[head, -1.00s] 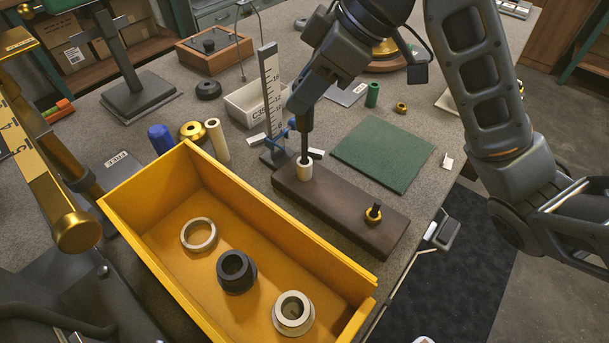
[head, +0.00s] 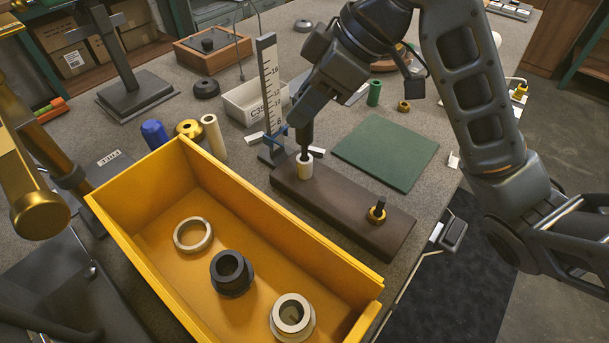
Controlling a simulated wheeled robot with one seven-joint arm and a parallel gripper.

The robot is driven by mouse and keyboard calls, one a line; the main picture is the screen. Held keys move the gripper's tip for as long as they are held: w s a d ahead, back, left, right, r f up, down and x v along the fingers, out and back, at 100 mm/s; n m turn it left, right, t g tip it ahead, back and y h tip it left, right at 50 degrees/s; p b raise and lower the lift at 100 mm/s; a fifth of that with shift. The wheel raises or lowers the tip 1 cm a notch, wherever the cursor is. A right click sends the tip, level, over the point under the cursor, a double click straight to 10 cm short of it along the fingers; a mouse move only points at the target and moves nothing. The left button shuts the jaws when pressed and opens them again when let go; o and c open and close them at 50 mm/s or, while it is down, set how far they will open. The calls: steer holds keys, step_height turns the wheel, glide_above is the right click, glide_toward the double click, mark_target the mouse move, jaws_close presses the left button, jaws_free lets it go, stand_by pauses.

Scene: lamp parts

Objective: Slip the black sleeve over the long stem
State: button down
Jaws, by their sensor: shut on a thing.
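A dark brown board (head: 345,210) lies on the bench and bears two upright posts. A cream sleeve (head: 304,170) stands at its far left end, and a short dark peg with a brass collar (head: 378,212) stands at its near right end.
A yellow tray (head: 130,228) in front holds a pale ring (head: 193,234), a black collar (head: 231,273) and a cream collar (head: 292,316). A ruler stand (head: 268,85) rises close left of my gripper. A green mat (head: 386,153) lies clear to the right.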

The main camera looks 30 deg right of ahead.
mark_target(306, 126)
steer(key=shift+f, duration=0.2)
steer(key=shift+f+b, duration=1.5)
steer(key=shift+f, duration=0.35)
steer(key=shift+f, duration=0.1)
steer(key=c, duration=0.8)
jaws_free()
